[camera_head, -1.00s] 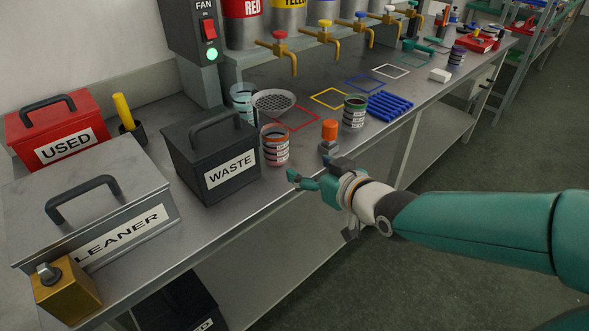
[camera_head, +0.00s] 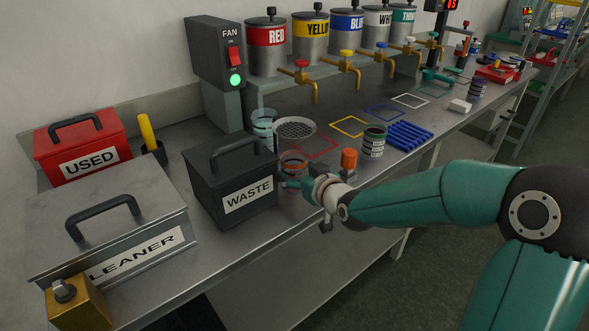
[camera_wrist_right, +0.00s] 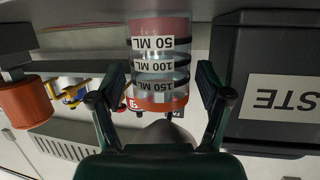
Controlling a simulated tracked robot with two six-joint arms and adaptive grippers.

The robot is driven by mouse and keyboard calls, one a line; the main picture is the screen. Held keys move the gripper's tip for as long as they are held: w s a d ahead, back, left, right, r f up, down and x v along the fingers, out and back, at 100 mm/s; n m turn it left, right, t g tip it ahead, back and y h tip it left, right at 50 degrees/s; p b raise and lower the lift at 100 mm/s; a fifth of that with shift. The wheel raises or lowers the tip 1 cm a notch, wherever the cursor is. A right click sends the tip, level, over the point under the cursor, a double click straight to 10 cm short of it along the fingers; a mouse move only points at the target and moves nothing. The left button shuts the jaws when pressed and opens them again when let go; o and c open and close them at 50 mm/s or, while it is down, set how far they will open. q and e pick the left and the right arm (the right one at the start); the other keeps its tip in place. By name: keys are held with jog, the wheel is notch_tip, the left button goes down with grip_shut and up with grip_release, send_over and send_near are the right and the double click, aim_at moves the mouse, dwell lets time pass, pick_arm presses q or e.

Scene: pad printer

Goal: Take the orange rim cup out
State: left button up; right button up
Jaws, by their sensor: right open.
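The orange rim cup (camera_head: 294,158) stands upright on the bench just right of the black WASTE box (camera_head: 232,184). In the right wrist view, which is upside down, the clear cup (camera_wrist_right: 160,62) shows its ML marks, its orange rim and a pinkish-red content near its base. My right gripper (camera_head: 290,182) is at the cup, with its open fingers on either side of it in the wrist view (camera_wrist_right: 161,98). Gaps show between fingers and cup. The gripper hides the cup's lower part in the head view. My left gripper is not in view.
An orange-topped object (camera_head: 349,159) and a green-rimmed cup (camera_head: 373,141) stand right of the cup. The CLEANER box (camera_head: 110,215) and red USED box (camera_head: 80,145) are left.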

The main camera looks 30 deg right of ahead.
jog(key=shift+x, duration=1.35)
jog(key=c, duration=1)
jog(key=shift+r+p, duration=0.4)
jog(key=shift+r, duration=0.5)
